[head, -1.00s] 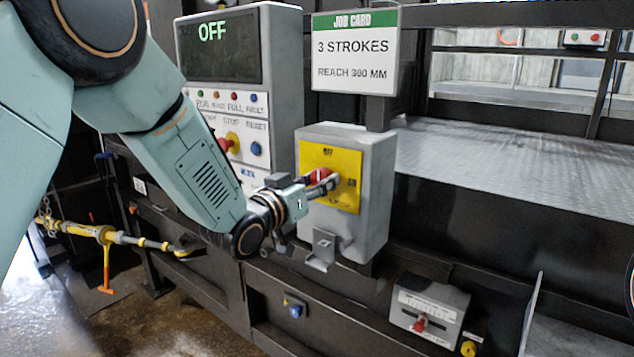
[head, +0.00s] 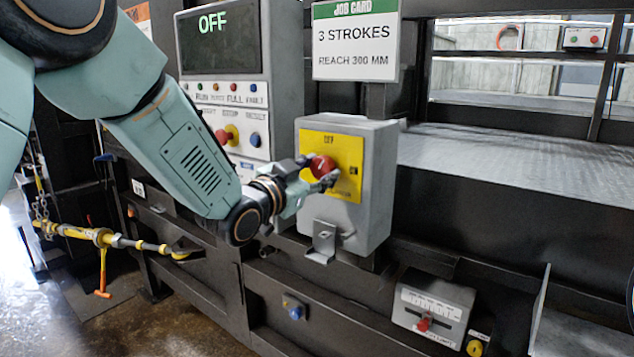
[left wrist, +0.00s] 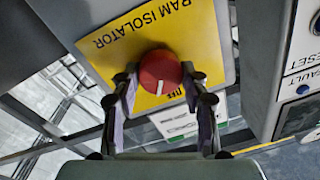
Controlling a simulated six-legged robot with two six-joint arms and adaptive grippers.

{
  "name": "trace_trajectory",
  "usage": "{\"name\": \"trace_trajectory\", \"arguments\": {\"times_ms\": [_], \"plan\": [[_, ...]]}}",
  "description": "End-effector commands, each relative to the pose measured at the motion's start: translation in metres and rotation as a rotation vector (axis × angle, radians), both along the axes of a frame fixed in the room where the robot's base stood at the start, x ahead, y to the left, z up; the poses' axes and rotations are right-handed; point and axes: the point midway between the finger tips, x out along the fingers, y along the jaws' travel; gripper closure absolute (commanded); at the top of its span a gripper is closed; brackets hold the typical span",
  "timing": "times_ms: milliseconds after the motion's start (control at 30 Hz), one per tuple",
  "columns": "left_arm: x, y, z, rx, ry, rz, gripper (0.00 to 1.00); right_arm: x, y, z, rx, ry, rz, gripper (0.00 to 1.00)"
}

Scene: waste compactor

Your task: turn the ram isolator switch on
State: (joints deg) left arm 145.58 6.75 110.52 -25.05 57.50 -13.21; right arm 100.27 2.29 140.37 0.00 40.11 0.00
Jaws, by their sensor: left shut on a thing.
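The ram isolator switch is a red round knob (head: 322,167) on a yellow plate (head: 345,188), fixed to a grey box (head: 375,190). My left gripper (head: 318,174) reaches it from the left and is shut on the knob. In the left wrist view the plate appears upside down, and the two fingers (left wrist: 162,92) flank the red knob (left wrist: 158,68), one on each side. The knob's white mark points down in that view, close to the OFF label (left wrist: 178,94). My right gripper is not in view.
A control panel (head: 282,90) with a screen reading OFF stands left of the box. A job card (head: 356,40) hangs above it. A small bracket (head: 321,242) sticks out below the box. A grey unit with a red knob (head: 432,308) sits lower right.

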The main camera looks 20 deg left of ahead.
Motion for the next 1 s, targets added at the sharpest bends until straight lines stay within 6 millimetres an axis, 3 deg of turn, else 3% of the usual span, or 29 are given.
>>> {"name": "trace_trajectory", "arguments": {"times_ms": [1000], "plan": [[0.001, 0.001, -0.002, 0.839, -0.310, 0.004, 0.87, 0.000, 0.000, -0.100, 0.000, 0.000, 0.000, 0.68]]}}
